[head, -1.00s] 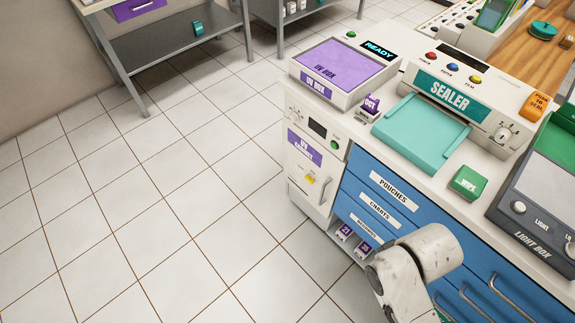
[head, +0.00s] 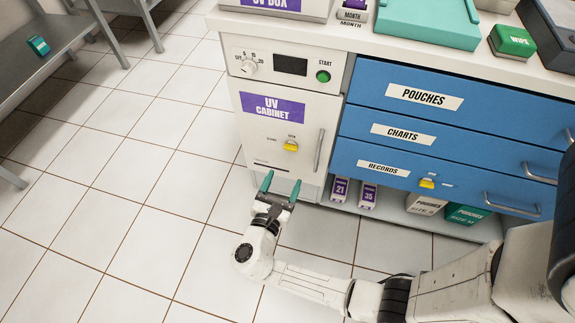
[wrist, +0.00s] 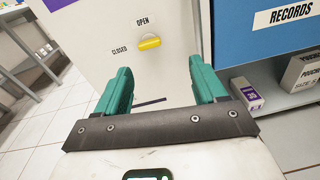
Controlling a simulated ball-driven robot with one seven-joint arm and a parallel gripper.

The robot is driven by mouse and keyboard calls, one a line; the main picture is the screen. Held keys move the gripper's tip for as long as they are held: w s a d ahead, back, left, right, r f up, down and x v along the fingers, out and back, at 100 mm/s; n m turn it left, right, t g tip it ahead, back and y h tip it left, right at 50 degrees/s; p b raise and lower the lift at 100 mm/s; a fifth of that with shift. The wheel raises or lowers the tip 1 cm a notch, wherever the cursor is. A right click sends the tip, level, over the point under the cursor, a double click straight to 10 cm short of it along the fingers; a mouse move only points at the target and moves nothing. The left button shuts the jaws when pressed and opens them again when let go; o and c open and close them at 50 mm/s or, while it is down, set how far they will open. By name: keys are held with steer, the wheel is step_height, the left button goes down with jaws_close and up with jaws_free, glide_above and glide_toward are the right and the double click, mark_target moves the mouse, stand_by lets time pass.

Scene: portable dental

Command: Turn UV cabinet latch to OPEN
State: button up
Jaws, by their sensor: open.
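The UV cabinet (head: 262,165) is a white cabinet with a purple label, standing at the left end of the counter. Its yellow latch (head: 290,146) is on the door, below the label. In the wrist view the latch (wrist: 149,43) lies about level, below the word OPEN and to the right of the word CLOSED. The door looks shut. My gripper (head: 281,186) has teal fingers, is open and empty, and sits in front of the lower door, below the latch. In the wrist view the fingers (wrist: 158,92) point toward the door, apart from the latch.
A vertical door handle (head: 319,150) is right of the latch. Blue drawers (head: 450,125) with handles stand to the right, with another yellow latch (head: 427,183). Boxes (head: 368,195) sit on a low shelf. The tiled floor at left is open.

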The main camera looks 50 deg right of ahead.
mark_target(290, 150)
steer(key=shift+n+t, duration=0.6)
steer(key=shift+n, duration=0.2)
steer(key=x, duration=0.3)
steer(key=b+x, duration=0.1)
steer(key=x, duration=0.2)
steer(key=w+b+x, duration=0.1)
steer(key=x, duration=0.3)
steer(key=shift+w+a+f, duration=0.1)
steer(key=shift+a+f, duration=0.05)
steer(key=shift+f, duration=0.15)
steer(key=c, duration=1.1)
